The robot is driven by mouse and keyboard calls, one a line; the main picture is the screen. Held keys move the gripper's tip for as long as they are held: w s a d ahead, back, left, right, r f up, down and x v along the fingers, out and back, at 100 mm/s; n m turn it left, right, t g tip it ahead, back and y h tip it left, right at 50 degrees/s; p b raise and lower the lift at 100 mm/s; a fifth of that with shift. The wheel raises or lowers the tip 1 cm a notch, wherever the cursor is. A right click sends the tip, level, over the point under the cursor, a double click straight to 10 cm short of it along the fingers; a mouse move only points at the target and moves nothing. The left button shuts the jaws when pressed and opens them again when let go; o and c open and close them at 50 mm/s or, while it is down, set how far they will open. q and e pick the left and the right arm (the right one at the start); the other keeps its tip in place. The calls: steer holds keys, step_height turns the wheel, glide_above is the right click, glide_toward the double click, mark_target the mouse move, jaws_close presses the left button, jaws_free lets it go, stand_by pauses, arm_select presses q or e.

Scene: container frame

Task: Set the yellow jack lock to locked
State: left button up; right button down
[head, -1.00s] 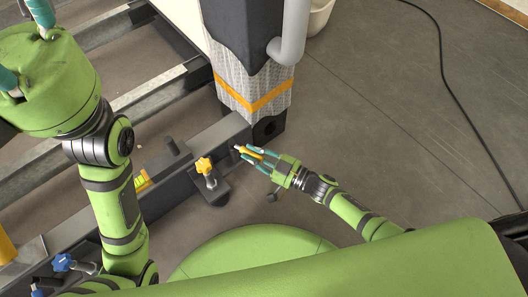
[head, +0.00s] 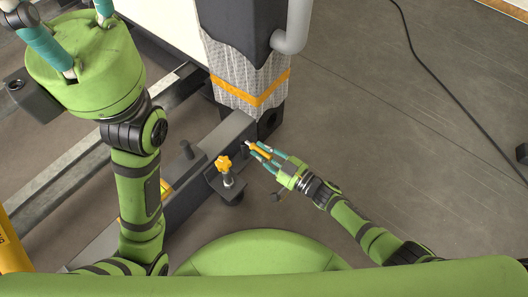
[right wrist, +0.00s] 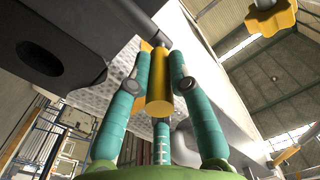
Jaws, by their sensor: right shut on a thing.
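The yellow jack lock (head: 261,149) shows as a small yellow handle on a grey pin at the side of the dark frame beam, just below the wrapped post. My right gripper (head: 263,153) is shut around this handle, with its teal fingers on the sides. In the right wrist view the yellow handle (right wrist: 158,95) stands between the teal fingers, its grey pin reaching up to the dark part. The pin's far end is hidden. My left gripper (head: 75,35) is at the upper left, away from the lock. Its visible fingers are spread, with tips partly cut off.
A yellow star knob (head: 223,164) stands on a bracket left of the lock, close to my right gripper. The wrapped post (head: 245,85) with an orange band rises behind. A black cable (head: 425,60) lies on the floor at right. The floor there is mostly clear.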

steer(key=shift+w+r, duration=0.15)
steer(key=shift+r, duration=0.15)
steer(key=c, duration=1.1)
jaws_free()
steer(key=shift+f, duration=0.1)
steer(key=shift+s+d+f, duration=0.1)
steer(key=shift+s+d, duration=0.1)
steer(key=shift+s, duration=0.1)
steer(key=shift+v, duration=5.7)
